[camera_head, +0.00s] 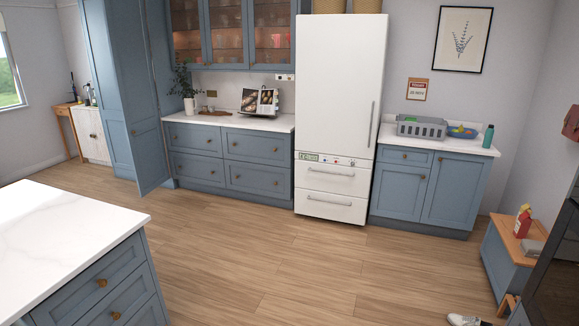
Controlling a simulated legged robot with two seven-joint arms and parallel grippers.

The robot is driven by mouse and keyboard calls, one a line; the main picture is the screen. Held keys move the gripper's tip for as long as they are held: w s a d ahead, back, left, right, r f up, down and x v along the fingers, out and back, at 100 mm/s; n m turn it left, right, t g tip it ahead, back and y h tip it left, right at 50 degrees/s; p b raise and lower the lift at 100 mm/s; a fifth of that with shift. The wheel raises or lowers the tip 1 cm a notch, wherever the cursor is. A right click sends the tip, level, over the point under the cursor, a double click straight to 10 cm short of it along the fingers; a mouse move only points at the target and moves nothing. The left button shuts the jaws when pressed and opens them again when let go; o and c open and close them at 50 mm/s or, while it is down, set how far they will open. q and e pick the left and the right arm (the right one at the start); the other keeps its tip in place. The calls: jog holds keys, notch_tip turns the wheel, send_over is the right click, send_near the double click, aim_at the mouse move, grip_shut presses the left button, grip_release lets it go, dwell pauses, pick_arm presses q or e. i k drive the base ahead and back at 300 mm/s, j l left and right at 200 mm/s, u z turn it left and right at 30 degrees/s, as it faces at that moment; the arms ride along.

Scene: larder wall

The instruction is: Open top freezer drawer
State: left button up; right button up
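A tall white fridge-freezer (337,95) stands against the back wall, right of centre. Its large upper door is shut and has a vertical handle (371,124) on the right side. Below a small control strip (327,159) are two freezer drawers. The top freezer drawer (333,181) looks shut and has a horizontal handle (330,172). The lower drawer (330,208) also looks shut. Neither of my grippers is in view.
A white-topped island (60,235) fills the lower left. Blue base cabinets (228,165) flank the fridge. A blue bench (510,255) and a dark upright thing (555,265) stand at right, with a shoe (465,320) nearby. Wooden floor (270,250) before the fridge is clear.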

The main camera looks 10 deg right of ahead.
aim_at(331, 179)
jog(key=i+l+z, duration=0.3)
jog(key=i, duration=0.85)
jog(key=i+z, duration=0.3)
jog(key=i, duration=1.55)
jog(key=i+l+u, duration=0.15)
jog(key=i, duration=0.55)
jog(key=i+l, duration=0.1)
jog(key=i, duration=0.65)
jog(key=i+l+u, duration=0.1)
jog(key=i+u, duration=0.3)
jog(key=i+l+u, duration=0.25)
jog(key=i+u, duration=0.15)
jog(key=i+l+u, duration=0.4)
